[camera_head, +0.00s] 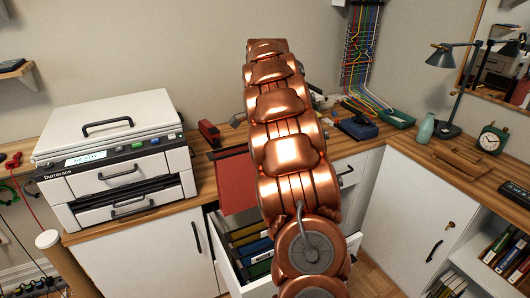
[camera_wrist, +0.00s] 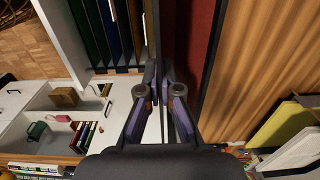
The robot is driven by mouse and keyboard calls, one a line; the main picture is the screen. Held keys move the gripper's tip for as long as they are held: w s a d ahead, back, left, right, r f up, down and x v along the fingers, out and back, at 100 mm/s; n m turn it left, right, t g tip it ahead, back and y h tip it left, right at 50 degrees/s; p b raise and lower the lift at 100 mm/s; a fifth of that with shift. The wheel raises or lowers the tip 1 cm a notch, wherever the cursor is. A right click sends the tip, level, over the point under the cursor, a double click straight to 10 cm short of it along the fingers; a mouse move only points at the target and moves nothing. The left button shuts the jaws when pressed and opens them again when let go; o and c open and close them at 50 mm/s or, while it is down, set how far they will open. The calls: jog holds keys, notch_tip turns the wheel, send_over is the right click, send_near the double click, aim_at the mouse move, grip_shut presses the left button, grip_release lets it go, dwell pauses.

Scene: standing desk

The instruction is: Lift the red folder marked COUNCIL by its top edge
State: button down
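The red folder (camera_head: 237,182) hangs upright above the open drawer, left of my copper arm, with a dark bar along its top edge. Its right part is hidden behind my arm, and no COUNCIL marking is readable. In the wrist view the folder's red face (camera_wrist: 195,50) runs up the picture, just right of the fingers. My gripper (camera_wrist: 160,75) has its two fingertips close together at the folder's dark top edge, shut on it. The gripper is hidden by my arm in the head view.
The open drawer (camera_head: 229,262) below holds several coloured hanging files (camera_head: 250,244). A white printer (camera_head: 112,150) stands on the desk to the left. A red stapler-like object (camera_head: 209,132), blue device (camera_head: 358,128) and lamp (camera_head: 447,90) are also on the desk.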

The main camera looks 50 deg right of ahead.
jog(key=shift+r, duration=0.15)
jog(key=shift+r+p, duration=1.6)
jog(key=shift+r, duration=0.85)
